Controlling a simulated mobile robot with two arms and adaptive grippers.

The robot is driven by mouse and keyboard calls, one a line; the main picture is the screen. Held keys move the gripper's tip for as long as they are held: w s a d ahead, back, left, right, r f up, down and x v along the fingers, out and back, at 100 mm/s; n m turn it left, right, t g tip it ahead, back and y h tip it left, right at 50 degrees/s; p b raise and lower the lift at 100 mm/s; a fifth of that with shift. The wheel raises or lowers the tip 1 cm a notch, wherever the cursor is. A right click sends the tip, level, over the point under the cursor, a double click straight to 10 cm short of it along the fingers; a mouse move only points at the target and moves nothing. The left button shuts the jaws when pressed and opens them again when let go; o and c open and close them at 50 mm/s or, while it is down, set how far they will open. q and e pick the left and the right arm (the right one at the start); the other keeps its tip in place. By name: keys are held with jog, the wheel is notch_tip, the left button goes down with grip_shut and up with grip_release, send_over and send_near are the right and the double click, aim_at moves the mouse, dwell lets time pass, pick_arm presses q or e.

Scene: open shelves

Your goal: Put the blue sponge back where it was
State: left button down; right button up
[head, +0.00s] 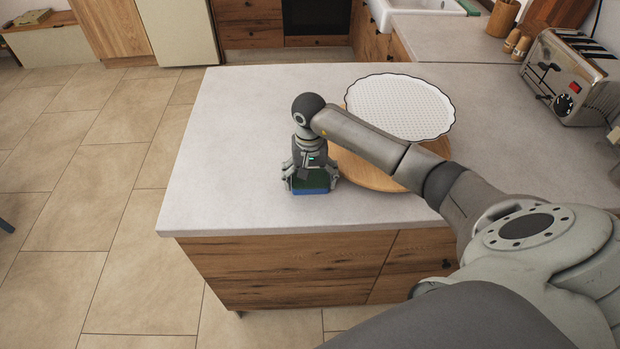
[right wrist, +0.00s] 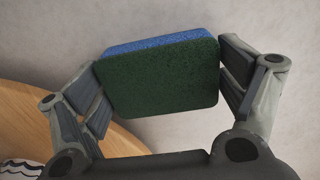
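The sponge, blue with a dark green scouring side, is at my right gripper (head: 309,181), low over the light grey counter near its front edge. In the head view the blue part of the sponge (head: 312,191) shows below the fingers. In the right wrist view the sponge (right wrist: 160,78) sits between both fingers, which press against its two ends, green side toward the camera. I cannot tell whether its underside touches the counter. My left gripper is not in view.
A round wooden board (head: 375,177) lies right of the sponge, with a white wavy-rimmed plate (head: 400,105) on it. A toaster (head: 572,80) stands at the far right, beside wooden shakers (head: 516,43). The counter (head: 235,140) left of the gripper is clear.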

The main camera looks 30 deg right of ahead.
jog(key=shift+o, duration=0.2)
jog(key=shift+r, duration=0.1)
jog(key=shift+r+p, duration=0.2)
jog(key=shift+p, duration=0.15)
notch_tip(320, 180, up, 12)
jog(key=b, duration=0.4)
jog(key=shift+b, duration=0.35)
jog(key=shift+a+f, duration=0.1)
jog(key=shift+f, duration=0.05)
